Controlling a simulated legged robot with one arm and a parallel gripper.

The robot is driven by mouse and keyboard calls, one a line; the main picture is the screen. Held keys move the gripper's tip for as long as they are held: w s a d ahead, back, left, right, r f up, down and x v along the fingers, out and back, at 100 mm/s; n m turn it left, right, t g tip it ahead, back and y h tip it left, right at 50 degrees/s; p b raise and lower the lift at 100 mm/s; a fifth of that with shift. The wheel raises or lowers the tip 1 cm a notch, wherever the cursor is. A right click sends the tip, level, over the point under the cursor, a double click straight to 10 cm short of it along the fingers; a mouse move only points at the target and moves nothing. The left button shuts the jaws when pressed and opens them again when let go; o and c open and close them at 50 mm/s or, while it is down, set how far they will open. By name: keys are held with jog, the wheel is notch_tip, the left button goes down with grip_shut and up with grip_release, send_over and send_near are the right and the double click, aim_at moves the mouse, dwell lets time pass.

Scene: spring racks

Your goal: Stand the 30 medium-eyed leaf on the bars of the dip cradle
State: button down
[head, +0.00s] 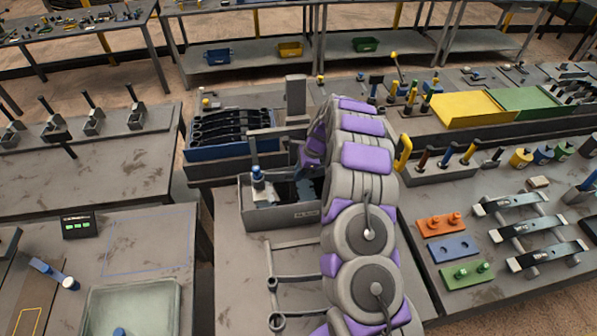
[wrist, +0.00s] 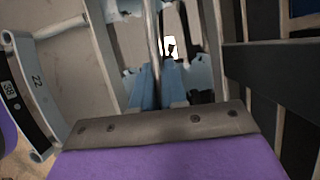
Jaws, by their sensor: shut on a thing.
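My gripper (wrist: 160,82) shows in the wrist view as pale blue jaws closed around a thin, bright, upright strip (wrist: 152,38). I take the strip for a leaf seen edge-on; no number can be read on it. In the head view my arm hides the gripper, which seems to be over or near the grey open box (head: 285,216). Similar bars (head: 303,281) show on the bench in the head view. I cannot tell which part is the dip cradle.
A blue rack (head: 205,153) of several dark leaves stands behind the box. A blue-capped fixture (head: 257,178) stands at the box's left. Dark slats (wrist: 262,62) are close on the right in the wrist view. A bench with coloured blocks (head: 441,224) is right.

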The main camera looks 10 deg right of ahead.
jog(key=shift+f, duration=0.1)
jog(key=c, duration=0.6)
grip_release()
jog(key=shift+f, duration=0.1)
jog(key=shift+r+p, duration=2)
jog(key=shift+r, duration=1.55)
jog(key=shift+s+f, duration=0.1)
jog(key=shift+f, duration=0.05)
